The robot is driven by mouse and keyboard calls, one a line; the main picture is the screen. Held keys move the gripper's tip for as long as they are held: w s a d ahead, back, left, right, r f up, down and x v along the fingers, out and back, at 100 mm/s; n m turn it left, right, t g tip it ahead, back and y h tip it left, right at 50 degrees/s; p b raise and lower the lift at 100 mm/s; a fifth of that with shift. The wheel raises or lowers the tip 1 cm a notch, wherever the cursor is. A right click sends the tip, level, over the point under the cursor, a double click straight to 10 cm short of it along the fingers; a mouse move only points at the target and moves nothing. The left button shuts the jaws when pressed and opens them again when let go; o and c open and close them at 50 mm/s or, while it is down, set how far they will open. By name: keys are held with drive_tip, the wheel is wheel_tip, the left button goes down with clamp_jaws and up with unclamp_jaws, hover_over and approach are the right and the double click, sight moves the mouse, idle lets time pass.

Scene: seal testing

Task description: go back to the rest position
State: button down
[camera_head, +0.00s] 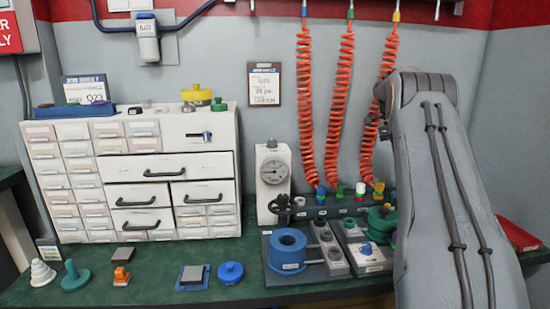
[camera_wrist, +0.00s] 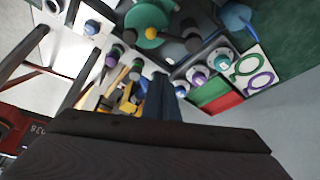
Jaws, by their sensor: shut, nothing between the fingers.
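My arm (camera_head: 450,190) rises at the right of the head view, and its far end bends away behind the upper link. My gripper is hidden there. In the wrist view my gripper (camera_wrist: 164,84) shows as dark fingers close together, shut and empty. Beyond the fingertips are a round green part with a yellow centre (camera_wrist: 150,28) and several small fittings. A card with green and purple rings (camera_wrist: 250,68) lies at the right of that view.
A white drawer cabinet (camera_head: 165,167) stands at the left of the green bench (camera_head: 150,262). A pressure gauge (camera_head: 273,175) and a blue ring fixture (camera_head: 288,248) stand mid-bench. Orange coiled hoses (camera_head: 307,110) hang beside my arm. Loose parts, including a blue cap (camera_head: 230,272), line the front.

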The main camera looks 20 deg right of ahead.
drive_tip(key=s+a+r+n+t+p, duration=0.1)
drive_tip(key=s+a+n+p, duration=0.15)
drive_tip(key=a+n, duration=0.95)
drive_tip(key=s+a+r+n+t+p, duration=0.15)
drive_tip(key=a+n+p, duration=0.3)
drive_tip(key=a, duration=1.25)
drive_tip(key=s+a+f+n+p, duration=0.1)
drive_tip(key=s+a+n+p, duration=0.1)
drive_tip(key=s+a+n, duration=0.5)
drive_tip(key=s+a+f+n+t+y+p, duration=0.1)
drive_tip(key=s+a+n+p, duration=0.2)
drive_tip(key=s+a+n, duration=0.5)
drive_tip(key=s+a, duration=0.4)
drive_tip(key=s, duration=0.6)
drive_tip(key=shift+s, duration=0.2)
